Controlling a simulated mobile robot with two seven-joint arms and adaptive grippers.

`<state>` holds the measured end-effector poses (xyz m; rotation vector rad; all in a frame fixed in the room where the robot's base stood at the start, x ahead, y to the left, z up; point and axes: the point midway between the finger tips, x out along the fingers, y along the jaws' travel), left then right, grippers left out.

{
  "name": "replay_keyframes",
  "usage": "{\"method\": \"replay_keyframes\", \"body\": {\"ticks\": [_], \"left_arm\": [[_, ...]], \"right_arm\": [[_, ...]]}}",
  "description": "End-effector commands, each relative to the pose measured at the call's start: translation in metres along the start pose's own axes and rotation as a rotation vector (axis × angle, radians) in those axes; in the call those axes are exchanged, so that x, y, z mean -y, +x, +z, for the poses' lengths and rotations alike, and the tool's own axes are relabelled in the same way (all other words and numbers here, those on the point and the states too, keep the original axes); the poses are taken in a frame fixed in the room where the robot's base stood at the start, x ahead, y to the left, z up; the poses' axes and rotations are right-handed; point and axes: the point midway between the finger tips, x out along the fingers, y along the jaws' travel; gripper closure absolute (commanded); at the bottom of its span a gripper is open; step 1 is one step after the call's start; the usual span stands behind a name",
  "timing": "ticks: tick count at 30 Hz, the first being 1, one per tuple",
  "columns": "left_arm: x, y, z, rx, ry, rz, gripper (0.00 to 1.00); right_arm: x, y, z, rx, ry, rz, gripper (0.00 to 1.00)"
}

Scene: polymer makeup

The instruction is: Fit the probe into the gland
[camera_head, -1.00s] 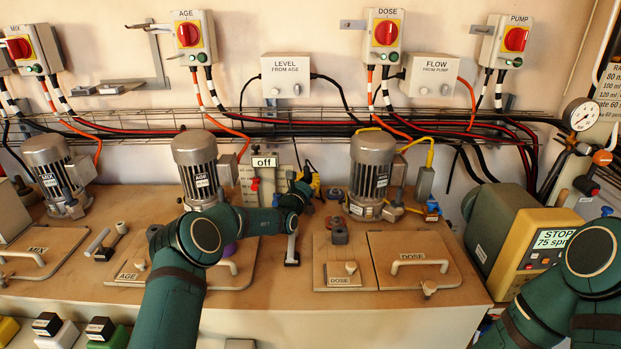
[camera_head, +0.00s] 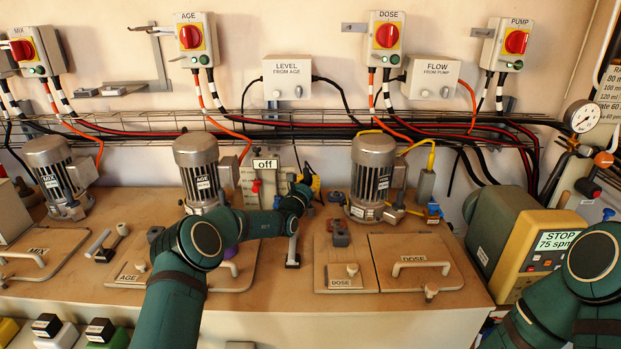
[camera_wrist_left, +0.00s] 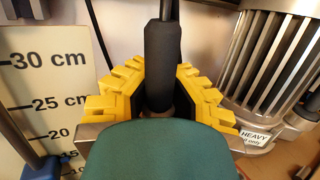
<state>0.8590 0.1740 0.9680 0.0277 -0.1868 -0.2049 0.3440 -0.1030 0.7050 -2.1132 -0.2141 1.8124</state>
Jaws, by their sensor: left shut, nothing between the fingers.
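My left gripper (camera_head: 314,184) is at the back of the bench, between the AGE and DOSE motors. Its yellow ribbed finger pads show large in the left wrist view (camera_wrist_left: 158,98); it is shut with nothing gripped. A black cylinder with a thinner dark stem (camera_wrist_left: 162,55), probably the probe, stands upright in line with the pads there. Its lower end is hidden by my green gripper body. I cannot make out the gland for certain; a dark grey fitting (camera_head: 340,233) stands behind the DOSE lid. My right gripper is outside the view.
The DOSE motor (camera_head: 371,172) stands close to the right of my gripper, the AGE motor (camera_head: 197,165) to its left. A level scale board (camera_wrist_left: 45,95) is at the left in the wrist view. Lids with handles, like the DOSE lid (camera_head: 440,280), lie in front.

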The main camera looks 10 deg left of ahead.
Motion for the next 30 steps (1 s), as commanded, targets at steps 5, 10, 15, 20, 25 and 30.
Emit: {"method": "replay_keyframes", "body": {"ticks": [5,10,15,20,25,30], "left_arm": [[0.013,-0.022,-0.064,-0.096,-0.013,-0.023,1.0],[0.012,-0.021,-0.058,-0.096,-0.013,-0.023,1.0],[0.012,-0.02,-0.052,-0.097,-0.014,-0.022,1.0],[0.012,-0.019,-0.046,-0.097,-0.014,-0.022,1.0],[0.011,-0.018,-0.04,-0.097,-0.015,-0.022,1.0],[0.011,-0.017,-0.033,-0.097,-0.015,-0.021,1.0]], "right_arm": [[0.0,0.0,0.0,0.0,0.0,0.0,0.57],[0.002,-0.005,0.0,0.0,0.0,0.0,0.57],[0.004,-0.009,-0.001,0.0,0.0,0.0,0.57],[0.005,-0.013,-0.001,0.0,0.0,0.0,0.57],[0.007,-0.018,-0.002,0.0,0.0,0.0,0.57],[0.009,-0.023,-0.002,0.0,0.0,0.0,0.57]]}}
